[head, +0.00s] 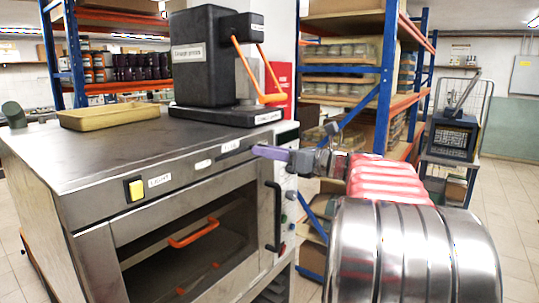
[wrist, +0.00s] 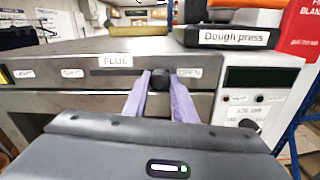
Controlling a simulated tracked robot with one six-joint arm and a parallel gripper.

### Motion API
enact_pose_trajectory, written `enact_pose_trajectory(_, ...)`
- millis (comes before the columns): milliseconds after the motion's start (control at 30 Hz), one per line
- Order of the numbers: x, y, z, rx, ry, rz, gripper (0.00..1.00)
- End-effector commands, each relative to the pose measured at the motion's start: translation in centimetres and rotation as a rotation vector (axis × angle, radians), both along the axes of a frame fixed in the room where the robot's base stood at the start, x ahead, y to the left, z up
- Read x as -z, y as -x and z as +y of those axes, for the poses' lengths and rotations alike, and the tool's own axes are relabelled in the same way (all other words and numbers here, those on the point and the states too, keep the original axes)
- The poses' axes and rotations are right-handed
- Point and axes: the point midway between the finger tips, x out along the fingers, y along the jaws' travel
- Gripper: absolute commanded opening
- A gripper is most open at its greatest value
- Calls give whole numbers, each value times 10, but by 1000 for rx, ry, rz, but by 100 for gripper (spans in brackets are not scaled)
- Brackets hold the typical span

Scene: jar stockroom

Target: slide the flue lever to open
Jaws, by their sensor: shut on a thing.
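The flue lever (wrist: 159,82) is a dark round knob on the oven's (wrist: 70,104) front panel. In the wrist view it sits towards the right end of a dark horizontal slot, close to the OPEN label (wrist: 189,73) and away from the SHUT label (wrist: 72,73). The FLUE label (wrist: 117,61) is above the slot. My gripper (wrist: 158,76) has its two purple fingers on either side of the knob and is shut on it. In the head view my gripper (head: 259,151) reaches the panel's upper right, and the knob is hidden there.
The oven door has a black vertical handle (head: 273,216) below my gripper. A yellow light switch (head: 135,189) is on the panel's left. Shelves of jars stand behind.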

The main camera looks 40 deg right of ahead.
Motion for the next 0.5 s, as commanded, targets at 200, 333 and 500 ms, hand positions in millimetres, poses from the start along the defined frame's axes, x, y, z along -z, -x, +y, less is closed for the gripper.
enact_pose_trajectory(200, -2, -5, 0, -8, 1, -4, 0)
enact_pose_trajectory(333, -2, -5, -1, -4, 1, -4, 0)
enact_pose_trajectory(500, -2, -5, -1, -5, 0, -3, 32)
